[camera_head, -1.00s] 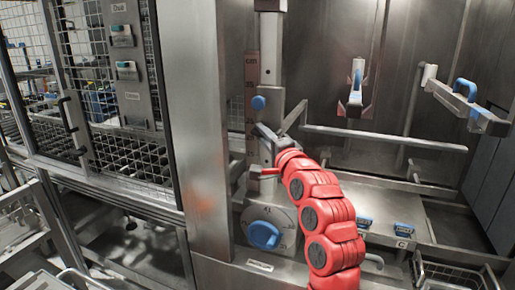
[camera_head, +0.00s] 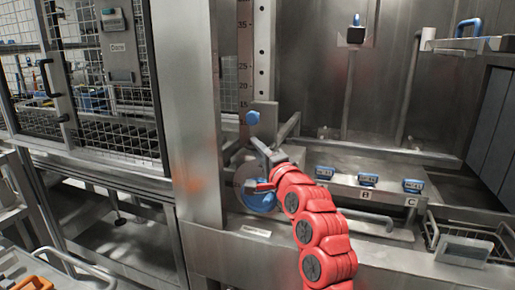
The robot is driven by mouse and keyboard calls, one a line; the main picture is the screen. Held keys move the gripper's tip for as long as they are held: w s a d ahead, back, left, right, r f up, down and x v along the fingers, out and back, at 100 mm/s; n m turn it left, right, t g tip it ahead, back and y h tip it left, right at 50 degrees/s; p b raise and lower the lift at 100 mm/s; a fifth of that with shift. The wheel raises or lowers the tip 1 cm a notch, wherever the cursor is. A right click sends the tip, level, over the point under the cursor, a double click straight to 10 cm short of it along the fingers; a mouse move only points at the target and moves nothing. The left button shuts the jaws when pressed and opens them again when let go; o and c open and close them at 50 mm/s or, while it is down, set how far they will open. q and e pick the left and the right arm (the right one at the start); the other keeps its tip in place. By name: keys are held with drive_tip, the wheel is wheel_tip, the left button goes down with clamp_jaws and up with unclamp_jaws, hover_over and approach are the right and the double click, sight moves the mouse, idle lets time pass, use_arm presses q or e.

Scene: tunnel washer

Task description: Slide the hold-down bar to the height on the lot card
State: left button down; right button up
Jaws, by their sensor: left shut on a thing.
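The hold-down bar's carriage (camera_head: 265,114) sits low on the upright rail, with a blue knob (camera_head: 252,118) on its left side. The knob is below the 15 mark of the brown scale (camera_head: 244,60). The bar (camera_head: 289,127) runs back and right from the carriage, partly hidden by my arm. My left gripper (camera_head: 262,150) is shut on the bar's assembly just below the carriage; the exact grip is small and dark. I cannot make out which card is the lot card. My right gripper is out of view.
Several blue-topped units, one of them here (camera_head: 367,179), stand on a ledge marked B and C. A wire basket (camera_head: 437,231) is at the right. A mesh door (camera_head: 118,110) with a tag holder (camera_head: 118,48) is at the left, beyond a steel post (camera_head: 190,100).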

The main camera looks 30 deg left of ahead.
use_arm(q)
drive_tip(key=shift+f, duration=0.25)
drive_tip(key=c, duration=0.8)
unclamp_jaws()
drive_tip(key=shift+c, duration=0.2)
drive_tip(key=b+v, duration=0.2)
drive_tip(key=v, duration=1.5)
drive_tip(key=shift+d+b, duration=0.15)
drive_tip(key=shift+b, duration=0.25)
drive_tip(key=shift+s+f, duration=0.1)
